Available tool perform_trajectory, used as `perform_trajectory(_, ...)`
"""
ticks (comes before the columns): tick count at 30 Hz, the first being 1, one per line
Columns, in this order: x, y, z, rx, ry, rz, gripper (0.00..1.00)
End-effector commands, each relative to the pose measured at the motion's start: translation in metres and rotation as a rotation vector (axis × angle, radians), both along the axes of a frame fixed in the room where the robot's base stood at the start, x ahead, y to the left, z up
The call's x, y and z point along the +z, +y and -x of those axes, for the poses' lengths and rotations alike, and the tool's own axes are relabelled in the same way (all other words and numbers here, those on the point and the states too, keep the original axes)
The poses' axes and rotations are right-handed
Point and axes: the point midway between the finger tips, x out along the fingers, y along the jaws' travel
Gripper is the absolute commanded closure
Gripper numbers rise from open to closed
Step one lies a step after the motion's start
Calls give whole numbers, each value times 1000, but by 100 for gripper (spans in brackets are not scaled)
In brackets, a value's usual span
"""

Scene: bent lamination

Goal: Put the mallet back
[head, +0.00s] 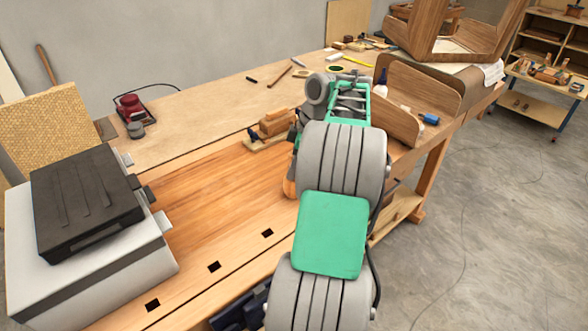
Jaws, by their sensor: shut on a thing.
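My arm reaches away over the workbench (205,200) and hides most of my gripper (295,138). Only a dark edge of the gripper shows left of the arm, and its fingertips are hidden. A rounded orange-brown wooden piece, seemingly part of the mallet (289,186), shows just below that edge. My gripper is shut on it. The rest of the mallet is behind my arm, so its tilt and whether it touches the bench cannot be told. No empty holder for a mallet can be made out.
A wooden block tool (278,123) lies on a small board left of my gripper. A black-lidded grey case (95,215) fills the near left. The bench's middle left is clear.

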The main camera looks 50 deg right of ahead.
Motion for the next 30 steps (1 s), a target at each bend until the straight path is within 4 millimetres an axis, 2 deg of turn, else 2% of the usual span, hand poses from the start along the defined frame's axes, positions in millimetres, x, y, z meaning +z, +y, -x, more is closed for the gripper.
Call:
perform_trajectory(8, -3, 0, 0, -1, -1, 1, 100)
perform_trajectory(9, -2, 0, 0, 0, 0, 0, 69)
perform_trajectory(16, -2, 0, 0, 0, 0, 0, 50)
perform_trajectory(25, 2, 0, 0, 1, 0, 0, 49)
perform_trajectory(28, 15, -3, 3, 0, -1, 1, 49)
perform_trajectory(30, 31, -6, 7, -1, 0, 2, 49)
